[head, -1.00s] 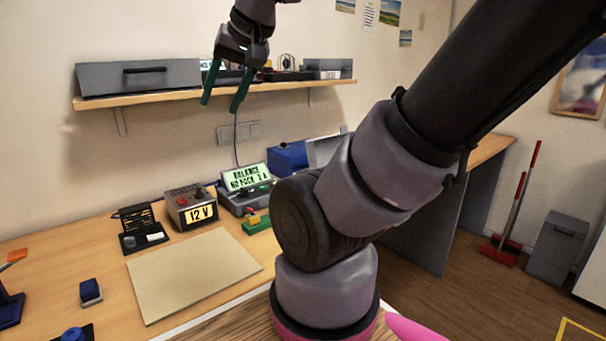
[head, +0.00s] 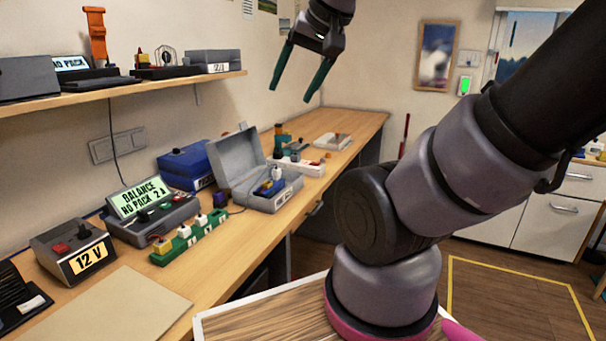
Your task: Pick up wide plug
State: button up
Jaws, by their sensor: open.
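My gripper (head: 291,104) hangs open and empty, its two green fingers apart, high in front of the wall and right of the shelf. A green strip (head: 197,236) with several white-topped pieces stands on the bench in front of the balance charger. An open grey case (head: 238,173) on the bench holds a blue item (head: 271,186) with a pale top. A white power strip (head: 301,165) lies behind the case with small dark items on it. I cannot tell which of these pieces is the wide plug. My gripper touches none of them.
The balance charger (head: 151,209) and the 12 V supply (head: 76,251) stand on the bench at left. The shelf (head: 125,92) above holds boxes and an orange tool (head: 96,37). A beige mat (head: 110,312) lies clear at front left.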

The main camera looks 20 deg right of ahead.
aim_at(276, 172)
jog(key=z, duration=0.35)
jog(key=i+l+u, duration=0.1)
jog(key=i+l, duration=0.15)
jog(key=i+l+u, duration=0.1)
jog(key=i+l, duration=0.15)
jog(key=l, duration=0.2)
jog(key=i+l+u, duration=0.1)
jog(key=l, duration=0.25)
jog(key=i+l+u, duration=0.1)
jog(key=i+l, duration=0.2)
jog(key=i+l+u, duration=0.1)
jog(key=l, duration=0.45)
jog(key=i, duration=0.1)
